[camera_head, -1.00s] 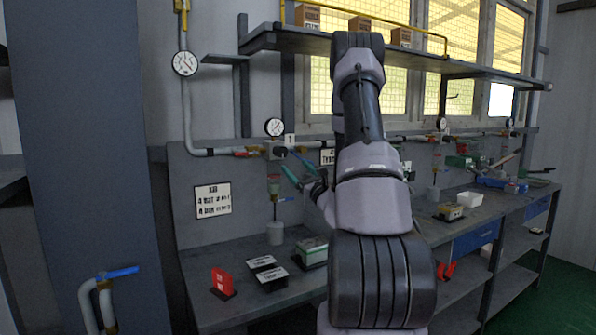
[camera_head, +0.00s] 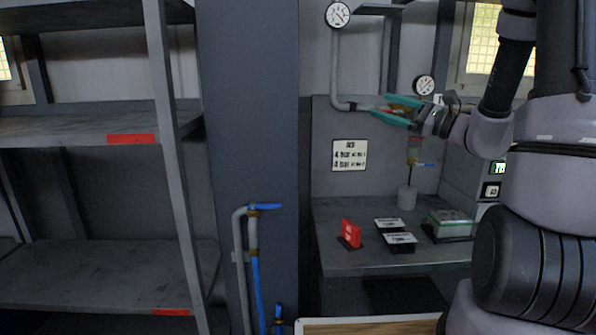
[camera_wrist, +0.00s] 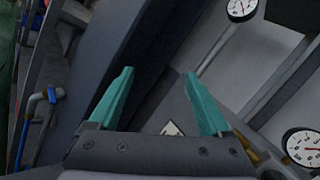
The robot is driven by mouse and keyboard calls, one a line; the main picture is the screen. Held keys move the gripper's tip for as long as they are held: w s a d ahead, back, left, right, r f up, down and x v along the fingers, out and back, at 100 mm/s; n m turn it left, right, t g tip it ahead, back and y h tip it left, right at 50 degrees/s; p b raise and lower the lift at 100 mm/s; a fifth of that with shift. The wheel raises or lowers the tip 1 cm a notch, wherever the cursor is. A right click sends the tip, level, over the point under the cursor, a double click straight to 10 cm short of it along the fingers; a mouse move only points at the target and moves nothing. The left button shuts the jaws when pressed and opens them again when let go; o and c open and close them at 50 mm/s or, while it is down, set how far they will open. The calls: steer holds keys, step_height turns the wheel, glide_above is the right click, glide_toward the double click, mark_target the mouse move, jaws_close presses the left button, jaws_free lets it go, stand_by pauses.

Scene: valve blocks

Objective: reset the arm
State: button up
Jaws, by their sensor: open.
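My gripper (camera_head: 388,112) has teal fingers and is open and empty. In the head view it is raised in front of the grey back panel, above the bench and near the pipe with the orange-red part. In the wrist view its two fingers (camera_wrist: 158,98) stand well apart with nothing between them. My arm fills the right side of the head view and hides part of the bench.
The bench (camera_head: 350,262) holds a red block (camera_head: 350,233), two labelled dark plates (camera_head: 398,241) and a green-topped box (camera_head: 449,222). Gauges (camera_head: 338,14) hang above. A wide dark column (camera_head: 250,130), blue-handled pipe (camera_head: 264,207) and shelving (camera_head: 80,128) stand to the left.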

steer(key=s+a+f+n+g+h, duration=0.1)
steer(key=s+a+n+g+h, duration=0.35)
steer(key=s, duration=0.45)
steer(key=s+a+f+n+g+h, duration=0.15)
steer(key=s+a+n+g, duration=0.25)
steer(key=s+n+g, duration=0.4)
steer(key=s+d+r+n+t+h, duration=0.1)
steer(key=s+d+r+t+h, duration=0.1)
steer(key=d+t+h, duration=0.1)
steer(key=s+d+r+n+t+h, duration=0.1)
steer(key=d+r+n+t+h, duration=0.1)
steer(key=d+t+h, duration=0.2)
steer(key=shift+s+d+r+h, duration=0.25)
steer(key=shift+s+d+h, duration=0.25)
steer(key=shift+d, duration=0.65)
steer(key=shift+w+t, duration=0.1)
steer(key=shift+t, duration=0.15)
